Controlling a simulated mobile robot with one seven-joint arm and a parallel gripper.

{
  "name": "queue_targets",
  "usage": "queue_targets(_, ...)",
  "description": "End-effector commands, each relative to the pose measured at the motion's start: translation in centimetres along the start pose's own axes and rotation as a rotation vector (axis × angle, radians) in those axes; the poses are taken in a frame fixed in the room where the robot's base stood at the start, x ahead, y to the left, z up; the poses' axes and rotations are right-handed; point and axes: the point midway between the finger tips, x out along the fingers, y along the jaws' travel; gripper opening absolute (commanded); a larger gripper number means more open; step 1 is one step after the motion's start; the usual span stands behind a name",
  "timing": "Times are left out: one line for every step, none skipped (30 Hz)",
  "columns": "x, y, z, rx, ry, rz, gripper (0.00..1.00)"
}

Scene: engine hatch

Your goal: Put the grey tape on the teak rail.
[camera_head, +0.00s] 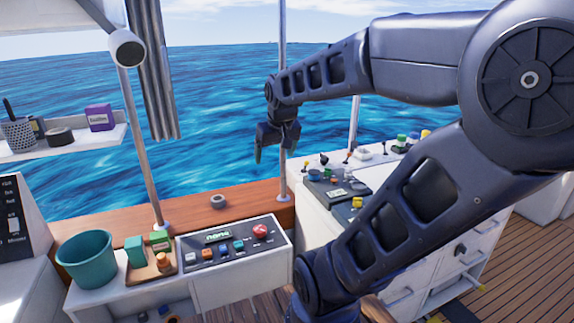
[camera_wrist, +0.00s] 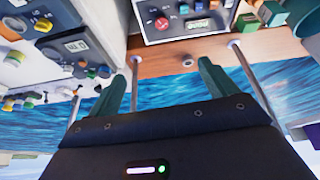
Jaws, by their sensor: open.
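A small grey tape roll (camera_head: 218,201) lies flat on the brown teak rail (camera_head: 115,208), left of a metal post, in the head view. In the wrist view the roll (camera_wrist: 187,62) shows as a small ring on the rail (camera_wrist: 158,67), between my fingers in the picture. My gripper (camera_head: 276,147) points down, open and empty, above and to the right of the roll, apart from it. In the wrist view the two green fingers (camera_wrist: 163,78) are spread with nothing between them. A darker tape roll (camera_head: 60,136) sits on the white shelf at left.
Metal posts (camera_head: 283,100) rise from the rail. The shelf (camera_head: 65,147) also holds a pen cup and a purple box (camera_head: 99,117). A teal bucket (camera_head: 86,259), a control panel (camera_head: 232,243) and a cluttered white counter (camera_head: 300,190) stand nearby. Bare rail shows beside the roll.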

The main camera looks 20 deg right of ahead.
Motion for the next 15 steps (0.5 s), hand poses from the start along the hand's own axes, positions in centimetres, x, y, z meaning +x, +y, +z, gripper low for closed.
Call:
queue_targets(-0.6,0.1,1.4,0.011,0.005,0.000,0.85)
queue_targets(-0.8,0.2,2.1,0.017,0.005,0.000,0.85)
queue_targets(-1.1,0.2,3.0,0.024,0.007,0.000,0.85)
queue_targets(-1.2,0.3,3.6,0.029,0.005,-0.001,0.85)
queue_targets(-1.4,0.3,4.2,0.034,0.005,-0.001,0.85)
queue_targets(-1.5,0.3,4.8,0.039,0.006,-0.002,0.85)
queue_targets(-1.6,0.3,5.3,0.042,0.006,-0.002,0.85)
queue_targets(-1.7,0.3,5.6,0.045,0.005,-0.002,0.85)
queue_targets(-1.8,0.4,6.0,0.049,0.004,-0.003,0.85)
queue_targets(-1.8,0.4,6.3,0.051,0.004,-0.003,0.85)
queue_targets(-1.8,0.4,6.5,0.052,0.003,-0.003,0.85)
queue_targets(-1.8,0.4,6.6,0.053,0.003,-0.003,0.85)
queue_targets(-1.9,0.4,6.7,0.054,0.003,-0.003,0.85)
queue_targets(-1.9,0.4,6.7,0.055,0.003,-0.003,0.85)
queue_targets(-1.9,0.4,6.7,0.055,0.003,-0.003,0.85)
